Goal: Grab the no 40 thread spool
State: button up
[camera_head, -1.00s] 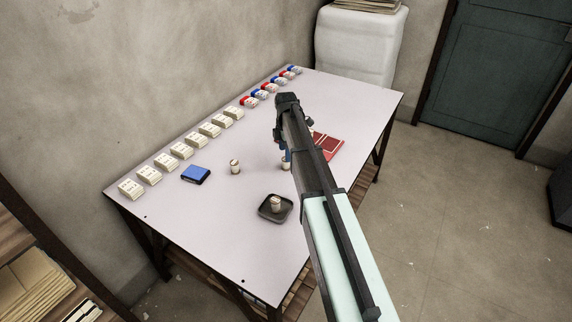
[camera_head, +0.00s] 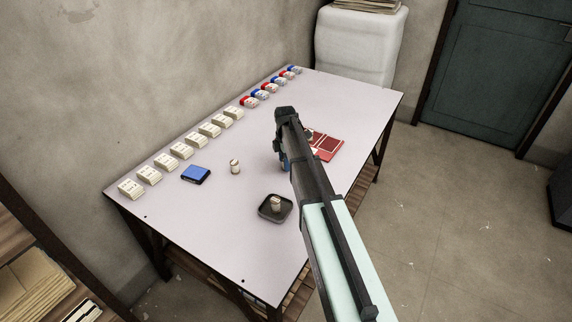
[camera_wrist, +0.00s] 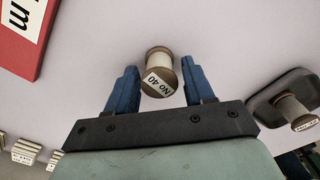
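A thread spool labelled "No 40" (camera_wrist: 160,72), white thread on a brown core, shows in the wrist view between and just beyond the fingertips of my gripper (camera_wrist: 158,80). The blue fingers are apart, one on each side of it, with gaps on both sides. In the head view my gripper (camera_head: 284,162) is low over the table, and my arm hides that spool. Another spool (camera_head: 276,203) stands in a dark square tray (camera_head: 262,214); it also shows in the wrist view (camera_wrist: 292,108), its label not clearly readable.
A third spool (camera_head: 235,166) stands on the table (camera_head: 220,228) near a blue box (camera_head: 196,174). A red box (camera_head: 328,148) lies beyond my arm. Rows of small white labelled blocks (camera_head: 182,151) and red and blue ones (camera_head: 262,94) line the wall edge.

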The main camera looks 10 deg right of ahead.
jog(key=c, duration=0.8)
